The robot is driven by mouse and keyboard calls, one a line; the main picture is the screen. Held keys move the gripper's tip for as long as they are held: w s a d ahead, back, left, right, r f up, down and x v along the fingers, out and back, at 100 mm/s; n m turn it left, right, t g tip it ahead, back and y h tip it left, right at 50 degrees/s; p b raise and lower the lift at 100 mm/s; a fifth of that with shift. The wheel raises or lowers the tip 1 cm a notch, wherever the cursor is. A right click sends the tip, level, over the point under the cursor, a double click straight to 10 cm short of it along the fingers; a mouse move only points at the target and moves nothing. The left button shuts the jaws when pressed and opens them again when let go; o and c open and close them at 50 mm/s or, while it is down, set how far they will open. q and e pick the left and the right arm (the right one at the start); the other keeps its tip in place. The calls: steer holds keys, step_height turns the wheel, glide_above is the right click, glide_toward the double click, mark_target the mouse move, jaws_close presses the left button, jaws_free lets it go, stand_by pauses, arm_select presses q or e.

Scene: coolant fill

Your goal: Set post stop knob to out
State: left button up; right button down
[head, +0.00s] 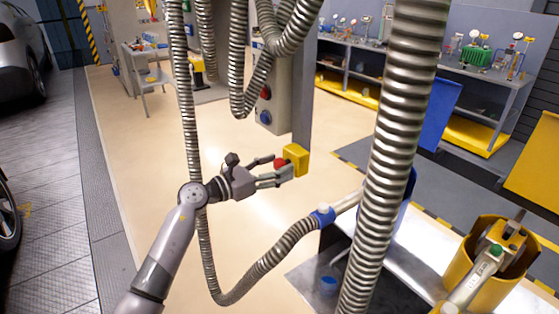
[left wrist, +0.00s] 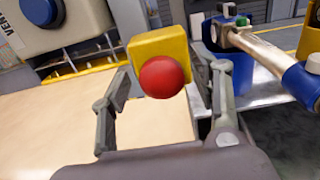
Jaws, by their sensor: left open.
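The post stop knob, a red ball-shaped knob (head: 280,163), sits on the face of a yellow box (head: 297,157) on a grey post. In the left wrist view the red knob (left wrist: 162,76) lies between my two fingers, in front of the yellow box (left wrist: 158,46). My left gripper (head: 278,170) is open, with its fingertips on either side of the knob. I cannot tell whether a finger touches the knob or the box. My right gripper does not show.
A ribbed metal hose (head: 400,130) hangs in front at the right; another (head: 265,268) loops below my left arm. A panel with red and blue knobs (head: 264,105) stands behind. A yellow holder (head: 470,238) with a nozzle is at lower right. The pale floor (head: 140,150) is clear.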

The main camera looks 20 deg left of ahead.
arm_select(q)
steer(key=shift+w+d, duration=0.45)
steer(key=shift+w, duration=0.05)
steer(key=shift+c, duration=0.4)
jaws_close()
